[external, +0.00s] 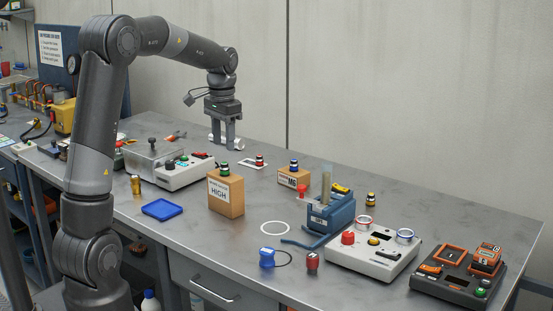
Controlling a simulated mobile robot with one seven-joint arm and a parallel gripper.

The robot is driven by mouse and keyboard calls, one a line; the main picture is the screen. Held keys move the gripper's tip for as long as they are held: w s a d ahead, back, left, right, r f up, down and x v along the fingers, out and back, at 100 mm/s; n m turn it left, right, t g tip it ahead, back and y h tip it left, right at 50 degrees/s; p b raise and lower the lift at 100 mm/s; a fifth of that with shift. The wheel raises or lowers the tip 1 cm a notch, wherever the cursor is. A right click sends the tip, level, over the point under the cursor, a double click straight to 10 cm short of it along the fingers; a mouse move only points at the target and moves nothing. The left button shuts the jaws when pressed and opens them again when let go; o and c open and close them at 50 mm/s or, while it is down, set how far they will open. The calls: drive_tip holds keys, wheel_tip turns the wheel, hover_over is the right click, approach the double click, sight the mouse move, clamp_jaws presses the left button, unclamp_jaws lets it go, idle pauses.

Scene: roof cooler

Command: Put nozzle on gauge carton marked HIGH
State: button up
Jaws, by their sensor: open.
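The carton marked HIGH (226,195) is a brown box standing upright near the middle of the table, with a white label on its front. A small black piece with a green band (225,169) sits on its top. A similar piece with a red band (259,160) stands on a white card behind it. Another dark banded piece (294,166) sits on a smaller carton marked M6 (292,178). I cannot tell which of these is the nozzle. My gripper (226,147) points down, open, with nothing visible between its fingers, behind and above the HIGH carton.
A blue tray (162,209) lies left of the carton. A grey box with buttons (185,173) stands behind the tray. A blue holder (331,214), a white control box (374,248) and a dark control box (458,277) fill the right. A white ring (275,228) lies on bare table.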

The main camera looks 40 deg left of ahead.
sight(225, 163)
drive_tip(key=s+d+r+n+t, duration=0.1)
drive_tip(key=s+d+r, duration=0.25)
drive_tip(key=s, duration=0.35)
drive_tip(key=s+d+r+t, duration=0.2)
drive_tip(key=s+d+r, duration=0.1)
drive_tip(key=s+r, duration=0.25)
drive_tip(key=s+d+f+t, duration=0.1)
drive_tip(key=s+f, duration=0.1)
drive_tip(key=s, duration=0.5)
drive_tip(key=s+d+f+n+t, duration=0.1)
drive_tip(key=s+d+f, duration=0.1)
drive_tip(key=s, duration=0.5)
drive_tip(key=shift+s+f+t, duration=0.25)
drive_tip(key=shift+f+t, duration=0.05)
drive_tip(key=shift+f, duration=0.2)
drive_tip(key=shift+o, duration=0.5)
